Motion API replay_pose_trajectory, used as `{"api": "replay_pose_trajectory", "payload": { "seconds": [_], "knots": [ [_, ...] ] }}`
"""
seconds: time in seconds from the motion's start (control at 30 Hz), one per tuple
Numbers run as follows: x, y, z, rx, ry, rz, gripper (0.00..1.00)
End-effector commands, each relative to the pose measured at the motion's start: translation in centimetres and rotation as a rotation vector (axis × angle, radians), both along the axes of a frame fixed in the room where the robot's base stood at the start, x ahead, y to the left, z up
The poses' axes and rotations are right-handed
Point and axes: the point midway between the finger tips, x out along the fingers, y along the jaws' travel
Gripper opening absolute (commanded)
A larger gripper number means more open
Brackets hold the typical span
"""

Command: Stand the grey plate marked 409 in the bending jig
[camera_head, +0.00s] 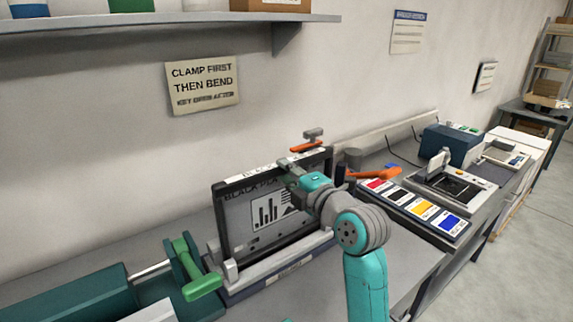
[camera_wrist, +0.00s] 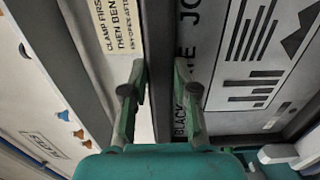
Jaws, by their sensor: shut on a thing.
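A grey plate (camera_head: 258,212) with a dark border, black bar graphics and lettering starting "BLACK PLA" stands upright on the bench. Its printed face also shows in the wrist view (camera_wrist: 250,85). I cannot read a 409 on it. The plate's lower edge is at the long grey bending jig (camera_head: 285,262), which has a label on its front; I cannot tell how deep it sits. My gripper (camera_wrist: 158,95) is shut on the plate's dark upper edge, one finger on each side. In the head view my wrist hides the plate's right part.
Green clamp handles (camera_head: 203,286) stand at the jig's left. Orange levers (camera_head: 375,174) are at its right. A colour-swatch tray (camera_head: 415,207) and a dark blue machine (camera_head: 450,146) lie further right. A shelf (camera_head: 150,22) overhangs at upper left. A sign (camera_head: 202,84) hangs on the wall.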

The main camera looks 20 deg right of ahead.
Motion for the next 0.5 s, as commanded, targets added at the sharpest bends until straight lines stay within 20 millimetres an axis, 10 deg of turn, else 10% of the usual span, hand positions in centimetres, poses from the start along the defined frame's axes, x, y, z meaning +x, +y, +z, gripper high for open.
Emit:
{"api": "replay_pose_trajectory", "payload": {
  "seconds": [0.5],
  "knots": [
    [-0.01,0.00,-0.67,-0.001,-0.001,0.000,0.00]
  ]
}}
